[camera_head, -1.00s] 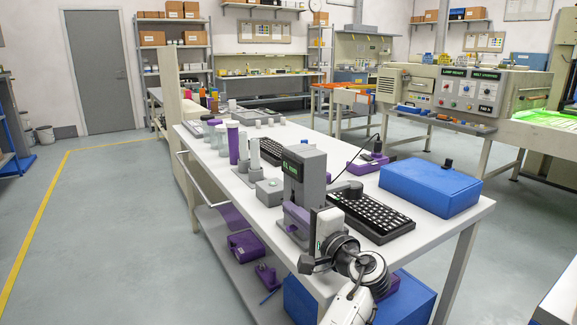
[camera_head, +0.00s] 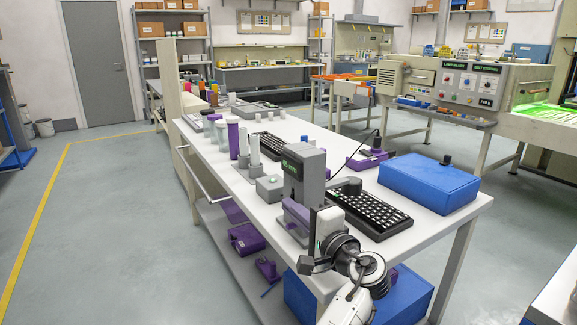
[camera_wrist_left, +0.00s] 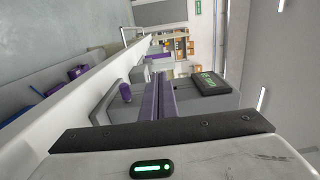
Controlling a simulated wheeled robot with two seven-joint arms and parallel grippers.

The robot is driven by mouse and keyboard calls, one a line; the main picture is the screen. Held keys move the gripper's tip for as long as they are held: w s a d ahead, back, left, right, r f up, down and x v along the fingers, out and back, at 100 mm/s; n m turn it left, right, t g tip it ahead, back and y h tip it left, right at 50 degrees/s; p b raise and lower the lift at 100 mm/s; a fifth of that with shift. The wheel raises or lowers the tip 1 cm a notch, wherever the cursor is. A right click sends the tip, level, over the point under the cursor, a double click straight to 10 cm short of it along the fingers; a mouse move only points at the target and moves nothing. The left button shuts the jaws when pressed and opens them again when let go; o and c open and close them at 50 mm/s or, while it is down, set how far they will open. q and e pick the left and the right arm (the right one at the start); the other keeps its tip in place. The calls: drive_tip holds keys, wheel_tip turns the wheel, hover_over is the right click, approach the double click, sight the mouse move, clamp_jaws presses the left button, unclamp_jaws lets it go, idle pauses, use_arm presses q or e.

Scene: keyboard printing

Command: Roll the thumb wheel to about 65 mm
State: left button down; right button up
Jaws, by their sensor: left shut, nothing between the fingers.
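A grey upright device (camera_head: 303,178) with a small green-lit display (camera_head: 291,166) stands at the near end of the white table. Purple parts (camera_head: 297,210) are at its base. The left wrist view shows its display (camera_wrist_left: 209,81) side-on, a purple bar (camera_wrist_left: 150,101) and a small purple knob (camera_wrist_left: 125,92), which may be the thumb wheel; I cannot tell for sure. The display reading is too small to read. My left gripper (camera_head: 309,264) is shut and empty, just in front of the device near the table edge. I cannot tell whether it touches anything. My right gripper is not in view.
A black keyboard (camera_head: 369,213) and a blue box (camera_head: 428,184) lie right of the device. A grey block (camera_head: 269,188) and several cylinders, one purple (camera_head: 233,139), stand behind it. The white table (camera_head: 455,217) has free room around the box. Purple items rest on the lower shelf (camera_head: 225,232).

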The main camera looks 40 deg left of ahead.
use_arm(q)
drive_tip(key=v, duration=0.4)
drive_tip(key=shift+s+d, duration=0.2)
drive_tip(key=shift+d, duration=0.15)
